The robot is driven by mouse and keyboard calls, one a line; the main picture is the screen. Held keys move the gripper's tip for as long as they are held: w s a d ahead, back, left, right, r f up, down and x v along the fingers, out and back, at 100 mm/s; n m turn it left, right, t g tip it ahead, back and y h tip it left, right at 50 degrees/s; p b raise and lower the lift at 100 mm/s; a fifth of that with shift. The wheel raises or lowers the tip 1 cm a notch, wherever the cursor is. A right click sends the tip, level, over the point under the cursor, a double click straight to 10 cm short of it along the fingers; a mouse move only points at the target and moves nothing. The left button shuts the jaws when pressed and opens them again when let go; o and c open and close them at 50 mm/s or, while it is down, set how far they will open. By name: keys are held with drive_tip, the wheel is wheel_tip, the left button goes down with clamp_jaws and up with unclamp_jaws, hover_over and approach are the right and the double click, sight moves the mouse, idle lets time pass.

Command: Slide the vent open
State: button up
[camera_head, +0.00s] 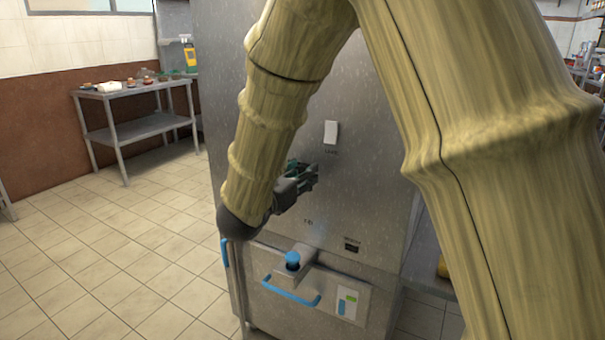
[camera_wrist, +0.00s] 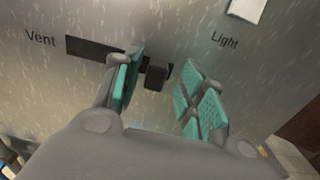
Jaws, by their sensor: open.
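The vent is a dark horizontal slot (camera_wrist: 88,47) in a metal panel, next to the printed word "Vent" in the wrist view. A small dark slider knob (camera_wrist: 156,77) stands out at the slot's right end. My gripper (camera_wrist: 165,92) is open, with teal-padded fingers on either side of the knob. The left finger is close to the knob and covers part of the slot; I cannot tell whether it touches. In the head view my gripper (camera_head: 310,176) is at the front of the steel cabinet (camera_head: 370,190), and my arm and gripper hide the vent there.
A white light switch (camera_head: 331,132) is above my gripper, labelled "Light" in the wrist view. Below are a blue-knobbed lever (camera_head: 292,261), a blue handle (camera_head: 290,293) and a small panel (camera_head: 347,302). A steel table (camera_head: 135,91) stands at the left wall. The tiled floor at left is clear.

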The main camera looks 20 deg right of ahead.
drive_tip(key=v, duration=1.1)
drive_tip(key=shift+a, duration=0.15)
drive_tip(key=shift+s, duration=0.1)
drive_tip(key=w+a+f+n+g+y+p, duration=0.1)
drive_tip(key=a+f+n+y, duration=0.35)
drive_tip(key=f, duration=0.85)
drive_tip(key=a+f+n+g+y+p, duration=0.1)
drive_tip(key=f+n+y, duration=0.4)
drive_tip(key=f+n, duration=0.55)
drive_tip(key=s+d+f+n+g+y, duration=0.25)
drive_tip(key=s+f+n, duration=0.5)
drive_tip(key=f, duration=0.55)
drive_tip(key=s+d+f+n+g+y, duration=0.1)
drive_tip(key=s+f+n+g, duration=0.2)
drive_tip(key=s+f+n, duration=0.7)
drive_tip(key=s+d+f+n+g+b, duration=0.1)
drive_tip(key=s+d+f+n+g, duration=0.2)
drive_tip(key=s, duration=0.4)
drive_tip(key=s+d+f+n, duration=0.4)
drive_tip(key=s+f+n, duration=0.1)
drive_tip(key=s, duration=0.1)
drive_tip(key=s+d+f+n+g+b, duration=0.1)
drive_tip(key=s+d+f+n+g, duration=0.2)
drive_tip(key=s, duration=0.4)
wheel_tip(320, 180, up, 28)
drive_tip(key=n+t+p, duration=0.1)
drive_tip(key=p, duration=2.8)
drive_tip(key=shift+s+d, duration=0.3)
